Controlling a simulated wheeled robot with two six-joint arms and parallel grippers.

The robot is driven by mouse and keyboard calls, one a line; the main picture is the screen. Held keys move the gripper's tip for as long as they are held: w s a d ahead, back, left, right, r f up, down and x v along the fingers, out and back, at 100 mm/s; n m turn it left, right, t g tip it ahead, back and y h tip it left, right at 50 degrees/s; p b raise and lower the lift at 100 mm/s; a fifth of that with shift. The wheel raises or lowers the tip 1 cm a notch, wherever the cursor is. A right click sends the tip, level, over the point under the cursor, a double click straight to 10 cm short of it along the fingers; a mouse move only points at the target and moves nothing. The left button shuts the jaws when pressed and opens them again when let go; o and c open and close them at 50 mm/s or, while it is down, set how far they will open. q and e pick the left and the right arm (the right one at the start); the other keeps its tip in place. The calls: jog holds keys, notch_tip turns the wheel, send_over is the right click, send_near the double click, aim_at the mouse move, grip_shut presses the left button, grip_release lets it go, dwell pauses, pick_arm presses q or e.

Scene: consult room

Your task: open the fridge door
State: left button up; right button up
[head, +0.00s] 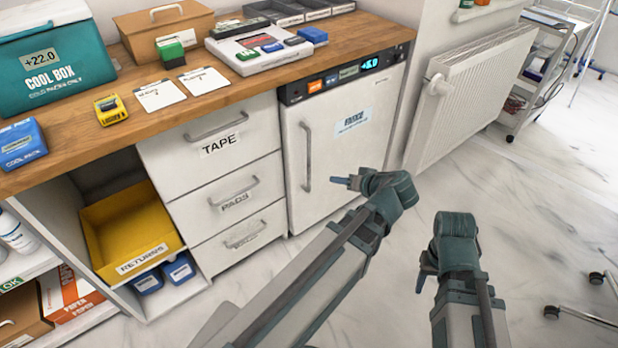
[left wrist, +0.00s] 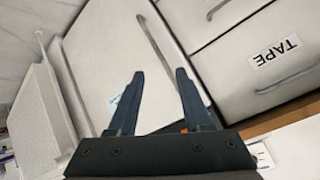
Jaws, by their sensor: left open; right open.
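The white fridge door (head: 335,150) is shut under the counter, below a dark control panel with a lit display. Its upright bar handle (head: 307,157) is on the door's left side. In the left wrist view the handle (left wrist: 158,42) runs slanted, passing between the fingertips and behind one finger. My left gripper (head: 338,182) is open and empty, in front of the door and right of the handle in the head view. It also shows in the left wrist view (left wrist: 160,74). My right gripper (head: 423,272) is open and empty, lower right above the floor.
Drawers with handles, TAPE (head: 222,138) the topmost, stand left of the fridge. A white radiator (head: 470,95) is on the wall to the right, with a trolley (head: 545,70) beyond it. Marble floor (head: 560,210) lies open on the right. A wheeled base intrudes at lower right.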

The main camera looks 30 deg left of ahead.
aim_at(310, 158)
pick_arm(q)
jog(key=w+a+f+n+t+y+b, duration=0.4)
jog(key=f+b, duration=0.7)
jog(key=b, duration=1)
jog(key=w+a+n+y, duration=0.1)
jog(key=w+a, duration=0.1)
jog(key=a, duration=0.1)
jog(key=shift+w+a+t+y, duration=0.3)
jog(key=shift+a+t+y, duration=0.1)
jog(key=x, duration=1.3)
jog(key=shift+w+a, duration=0.2)
jog(key=shift+a, duration=0.15)
grip_shut()
